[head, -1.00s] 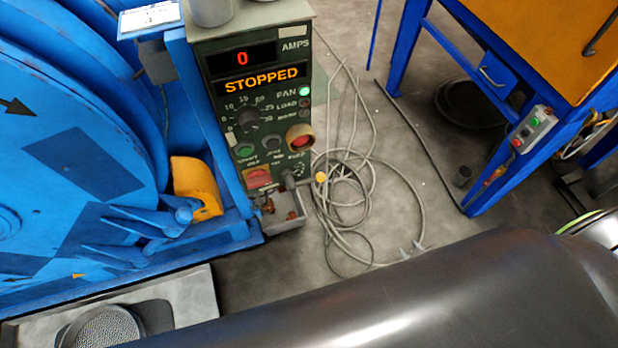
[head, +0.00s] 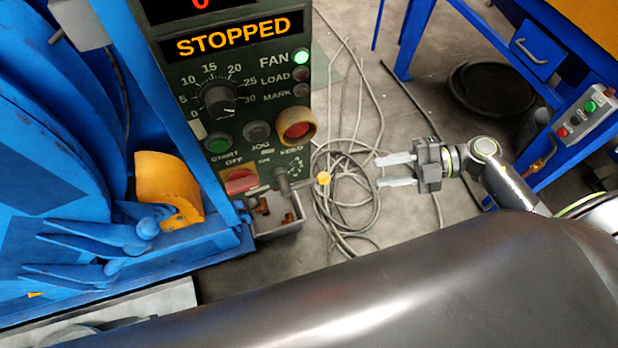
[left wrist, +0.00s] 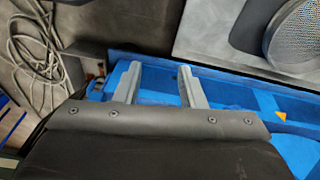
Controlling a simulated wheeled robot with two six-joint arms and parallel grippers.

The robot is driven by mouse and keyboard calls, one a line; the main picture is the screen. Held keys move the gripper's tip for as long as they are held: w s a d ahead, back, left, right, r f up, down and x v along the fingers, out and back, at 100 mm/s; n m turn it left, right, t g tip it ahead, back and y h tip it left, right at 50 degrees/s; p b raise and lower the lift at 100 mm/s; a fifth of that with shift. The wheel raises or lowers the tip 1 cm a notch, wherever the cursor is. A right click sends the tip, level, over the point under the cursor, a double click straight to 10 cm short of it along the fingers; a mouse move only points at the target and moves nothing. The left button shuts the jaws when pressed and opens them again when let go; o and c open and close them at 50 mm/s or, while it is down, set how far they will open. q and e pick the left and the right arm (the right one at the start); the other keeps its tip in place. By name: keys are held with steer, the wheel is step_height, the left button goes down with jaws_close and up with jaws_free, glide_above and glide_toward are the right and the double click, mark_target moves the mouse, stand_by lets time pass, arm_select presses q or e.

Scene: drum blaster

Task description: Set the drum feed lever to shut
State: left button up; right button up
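The drum feed lever (head: 307,183) sticks out to the right from the lower right of the green control panel (head: 250,114), under the FEED label. It ends in a yellow knob (head: 323,178). Its dial marks are too small to read. My right gripper (head: 379,171) is open and empty, its two pale fingers pointing left at the knob, with a gap between. My left gripper (left wrist: 159,68) is open and empty in the left wrist view, above blue framework. It is not visible in the head view.
The panel display reads STOPPED. A red emergency button (head: 296,130) sits above the lever, and a red OFF switch (head: 240,181) to its left. A small grey box (head: 278,222) is below. Coiled cable (head: 345,205) lies on the floor. A blue bench (head: 535,45) stands right.

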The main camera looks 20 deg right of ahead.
mark_target(319, 181)
steer(key=b+x, duration=0.1)
steer(key=x, duration=1.5)
arm_select(q)
steer(key=shift+w+d+r+t, duration=0.1)
steer(key=shift+r+t, duration=0.05)
steer(key=shift+r, duration=0.25)
steer(key=shift+w+d+r+t, duration=0.1)
steer(key=shift+r+t, duration=0.05)
steer(key=shift+r, duration=0.25)
arm_select(e)
steer(key=shift+w+a+f, duration=0.15)
steer(key=shift+w+a, duration=0.05)
steer(key=shift+a, duration=0.35)
steer(key=shift+c, duration=0.3)
jaws_close()
